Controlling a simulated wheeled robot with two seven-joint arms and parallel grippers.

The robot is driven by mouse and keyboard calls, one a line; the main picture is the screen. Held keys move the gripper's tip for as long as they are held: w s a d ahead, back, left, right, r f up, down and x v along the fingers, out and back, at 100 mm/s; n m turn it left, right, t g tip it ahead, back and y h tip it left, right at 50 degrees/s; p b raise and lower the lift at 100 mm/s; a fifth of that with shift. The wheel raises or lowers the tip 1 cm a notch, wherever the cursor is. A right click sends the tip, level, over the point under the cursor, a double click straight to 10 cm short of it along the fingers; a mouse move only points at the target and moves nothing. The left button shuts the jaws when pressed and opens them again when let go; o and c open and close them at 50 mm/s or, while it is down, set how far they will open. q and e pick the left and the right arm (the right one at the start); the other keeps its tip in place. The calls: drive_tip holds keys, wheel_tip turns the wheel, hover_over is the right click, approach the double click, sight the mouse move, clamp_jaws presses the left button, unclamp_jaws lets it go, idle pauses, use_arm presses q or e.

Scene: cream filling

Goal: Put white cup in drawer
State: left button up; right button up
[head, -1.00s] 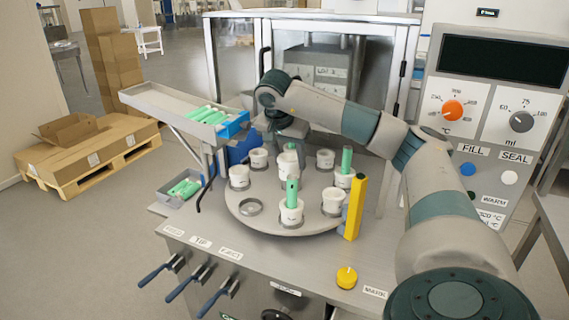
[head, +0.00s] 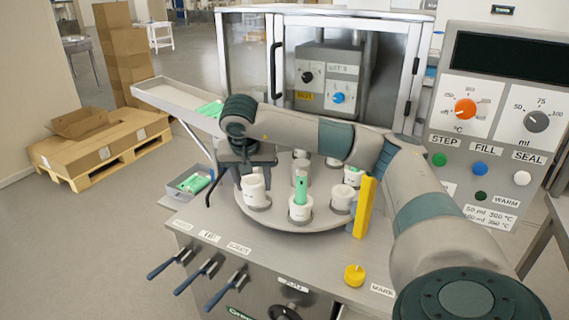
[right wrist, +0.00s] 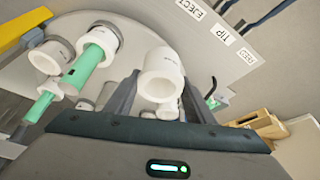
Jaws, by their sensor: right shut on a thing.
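My right gripper (head: 247,165) points down over the left front of the round turntable (head: 285,226). It is shut on a white cup (head: 253,187), which stands out below the fingers over a ring-shaped holder. I cannot tell whether the cup's base touches the holder. In the right wrist view the white cup (right wrist: 162,75) sits between the two fingers, with its round end facing the camera. Other white cups, such as one at the front (head: 300,211) holding a green tube (head: 301,190), stand in holders on the turntable. I cannot make out an open drawer. My left gripper is not in view.
A yellow post (head: 364,207) stands at the turntable's right edge. A small grey bin with green pieces (head: 188,182) and a sloping chute (head: 172,94) are at the left. Blue-handled levers (head: 222,293) stick out in front. A glass-doored cabinet (head: 240,70) stands behind.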

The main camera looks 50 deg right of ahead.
drive_tip(key=s+a+f+n+y, duration=0.1)
drive_tip(key=a+n, duration=0.2)
drive_tip(key=a, duration=0.6)
drive_tip(key=s+a+f+n+t+y, duration=0.1)
drive_tip(key=a+f+n, duration=0.1)
drive_tip(key=a, duration=0.7)
drive_tip(key=s+a+f+n+t+y, duration=0.1)
drive_tip(key=a+n, duration=0.3)
drive_tip(key=a, duration=0.5)
drive_tip(key=shift+s+a+f+n+y, duration=0.3)
drive_tip(key=shift+s+a+n, duration=0.1)
drive_tip(key=shift+s, duration=0.15)
drive_tip(key=shift+d, duration=0.1)
